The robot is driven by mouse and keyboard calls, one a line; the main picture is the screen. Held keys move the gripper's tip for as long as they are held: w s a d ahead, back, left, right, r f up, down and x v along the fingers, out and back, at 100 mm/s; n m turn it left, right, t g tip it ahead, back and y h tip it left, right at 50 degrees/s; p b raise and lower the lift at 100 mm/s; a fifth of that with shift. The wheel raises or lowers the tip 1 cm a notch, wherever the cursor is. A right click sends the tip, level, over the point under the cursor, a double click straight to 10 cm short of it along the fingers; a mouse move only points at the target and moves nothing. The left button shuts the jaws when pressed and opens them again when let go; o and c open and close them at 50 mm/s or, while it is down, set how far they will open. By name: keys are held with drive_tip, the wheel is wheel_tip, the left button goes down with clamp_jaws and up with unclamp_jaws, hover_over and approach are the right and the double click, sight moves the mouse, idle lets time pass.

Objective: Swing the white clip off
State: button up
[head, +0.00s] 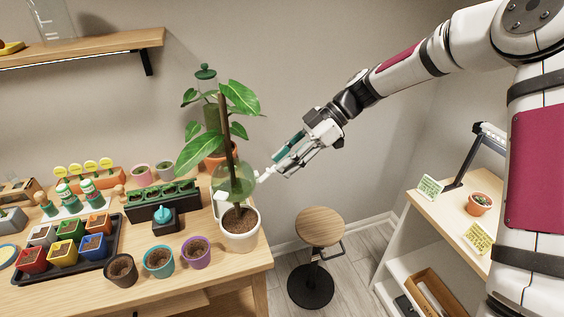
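A translucent green globe (234,181) sits around the stem of a leafy plant in a white pot (240,232). A small white piece (221,199) shows at the globe's lower left; I cannot tell whether it is the clip. On the globe's right side, a narrow white piece (264,174) lies between the globe and my gripper; it may be the clip. My gripper (277,166) reaches in from the upper right, its tips close to this piece. I cannot tell whether they touch it or how far apart the fingers are.
Small pots, including a purple-rimmed one (196,252), stand left of the white pot. A black tray (62,262) of colored pots lies farther left. A stool (320,226) stands right of the table. A shelf unit (455,215) is at the right.

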drive_tip(key=v, duration=1)
drive_tip(key=shift+d+r, duration=0.2)
drive_tip(key=shift+d, duration=0.05)
drive_tip(key=shift+w, duration=0.1)
drive_tip(key=s+d+r+m+t+h, duration=0.2)
drive_tip(key=s+m+h, duration=0.1)
drive_tip(key=s+m, duration=0.4)
drive_tip(key=s+d+r+m+t+h, duration=0.2)
drive_tip(key=s+m, duration=0.5)
drive_tip(key=s, duration=0.6)
drive_tip(key=s+d+r+m+t+h, duration=0.3)
drive_tip(key=s+m, duration=0.4)
drive_tip(key=s, duration=0.3)
drive_tip(key=shift+d+t+h, duration=0.25)
drive_tip(key=shift+t+h, duration=0.45)
drive_tip(key=shift+h, duration=0.2)
drive_tip(key=shift+o, duration=0.6)
drive_tip(key=shift+w+r, duration=0.1)
drive_tip(key=shift+r, duration=0.05)
